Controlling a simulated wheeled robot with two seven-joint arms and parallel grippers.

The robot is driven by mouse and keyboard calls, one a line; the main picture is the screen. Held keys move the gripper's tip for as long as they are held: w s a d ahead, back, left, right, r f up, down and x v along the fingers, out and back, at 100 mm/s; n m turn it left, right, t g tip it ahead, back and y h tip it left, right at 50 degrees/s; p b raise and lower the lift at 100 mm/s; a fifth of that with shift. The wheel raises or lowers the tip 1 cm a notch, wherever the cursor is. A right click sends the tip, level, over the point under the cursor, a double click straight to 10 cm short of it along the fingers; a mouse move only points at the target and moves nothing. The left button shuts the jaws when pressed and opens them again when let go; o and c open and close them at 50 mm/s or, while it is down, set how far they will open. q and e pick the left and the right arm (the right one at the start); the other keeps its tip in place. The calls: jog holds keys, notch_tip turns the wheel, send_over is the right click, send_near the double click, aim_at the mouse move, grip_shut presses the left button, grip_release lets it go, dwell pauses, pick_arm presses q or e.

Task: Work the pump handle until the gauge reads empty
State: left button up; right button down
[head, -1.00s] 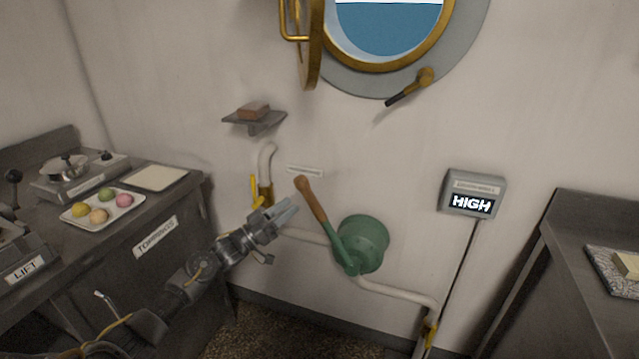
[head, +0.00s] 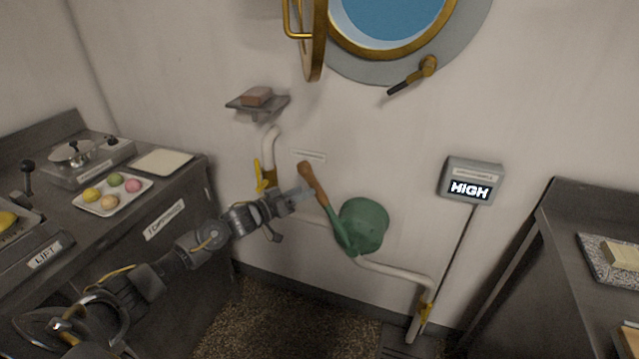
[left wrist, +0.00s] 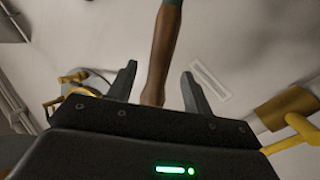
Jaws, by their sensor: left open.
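The green pump (head: 362,226) is mounted low on the wall. Its handle (head: 312,186) has a brown wooden grip and leans up to the left. The gauge (head: 470,181) on the wall to the right reads HIGH. My left gripper (head: 302,192) is at the wooden grip, coming from the left. In the left wrist view the fingers of my left gripper (left wrist: 157,85) are open, with the handle's wooden grip (left wrist: 162,50) showing between them. I cannot tell whether they touch it. My right gripper is not in view.
A counter with a tray of coloured balls (head: 112,196) stands at the left. Another counter (head: 590,230) stands at the right. White pipes (head: 395,273) with yellow valve levers run along the wall. An open porthole door (head: 312,40) juts out above.

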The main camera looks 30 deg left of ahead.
pick_arm(q)
jog(key=x, duration=0.7)
jog(key=shift+w, duration=0.3)
jog(key=shift+d, duration=0.15)
grip_shut()
